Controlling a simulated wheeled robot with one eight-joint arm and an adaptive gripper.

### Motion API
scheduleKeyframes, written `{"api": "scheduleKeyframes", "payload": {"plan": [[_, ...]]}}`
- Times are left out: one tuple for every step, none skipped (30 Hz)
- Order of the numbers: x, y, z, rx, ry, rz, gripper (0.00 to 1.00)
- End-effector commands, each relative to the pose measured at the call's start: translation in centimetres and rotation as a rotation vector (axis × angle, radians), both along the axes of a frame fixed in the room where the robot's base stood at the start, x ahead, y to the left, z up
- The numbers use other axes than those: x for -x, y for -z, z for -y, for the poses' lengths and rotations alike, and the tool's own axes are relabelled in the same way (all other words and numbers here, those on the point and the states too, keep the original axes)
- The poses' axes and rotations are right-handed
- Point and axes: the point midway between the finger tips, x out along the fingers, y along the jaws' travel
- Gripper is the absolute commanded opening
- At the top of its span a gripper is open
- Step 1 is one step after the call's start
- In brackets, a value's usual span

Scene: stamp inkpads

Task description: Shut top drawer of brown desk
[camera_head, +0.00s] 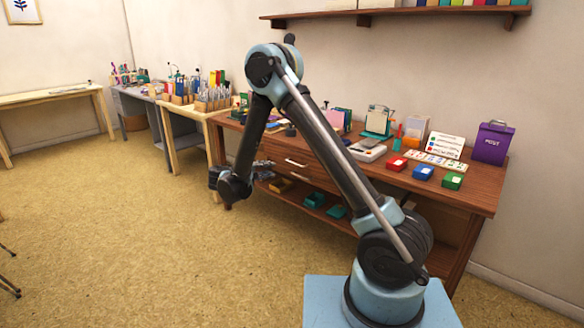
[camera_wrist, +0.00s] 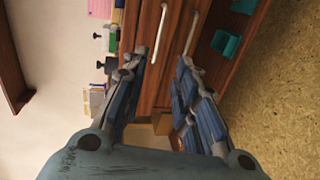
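The brown desk (camera_head: 468,190) stands along the wall behind my arm in the head view. Its drawer fronts face the room, and a pale handle (camera_head: 297,162) shows beside my arm link. In the wrist view, which is turned sideways, two pale bar handles show: the upper drawer's handle (camera_wrist: 158,32) on the left and a lower handle (camera_wrist: 192,33) to its right. I cannot tell how far the top drawer stands out. My gripper (camera_wrist: 163,58) is open and empty, its fingers apart before the desk front. In the head view my arm partly hides the desk front.
Red (camera_head: 397,163), blue (camera_head: 423,173) and green (camera_head: 452,181) inkpads and a purple post box (camera_head: 492,142) stand on the desktop. Teal trays (camera_head: 314,199) lie on the lower shelf. Other tables (camera_head: 60,95) line the wall at left.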

Motion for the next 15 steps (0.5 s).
{"api": "scheduleKeyframes", "payload": {"plan": [[-0.2,0.1,0.1,0.001,0.000,0.002,0.27],[-0.3,0.1,0.2,0.002,0.000,0.002,0.27],[-0.6,0.2,0.5,0.002,0.000,0.002,0.27],[-0.9,0.3,0.7,0.002,0.001,0.002,0.27],[-1.2,0.4,0.9,0.001,0.001,0.001,0.27],[-1.6,0.5,1.3,0.001,0.002,0.002,0.27],[-2.0,0.6,1.6,0.001,0.002,0.002,0.27],[-2.4,0.7,1.9,0.001,0.002,0.002,0.27],[-2.9,0.8,2.3,0.001,0.003,0.002,0.27],[-3.4,0.9,2.6,0.001,0.003,0.002,0.27],[-3.8,1.1,3.0,0.001,0.002,0.002,0.27],[-4.3,1.2,3.4,0.001,0.002,0.002,0.27],[-4.7,1.3,3.7,0.001,0.003,0.002,0.27],[-5.2,1.4,4.1,0.000,0.003,0.001,0.27],[-5.7,1.6,4.5,0.001,0.002,0.001,0.27]]}}
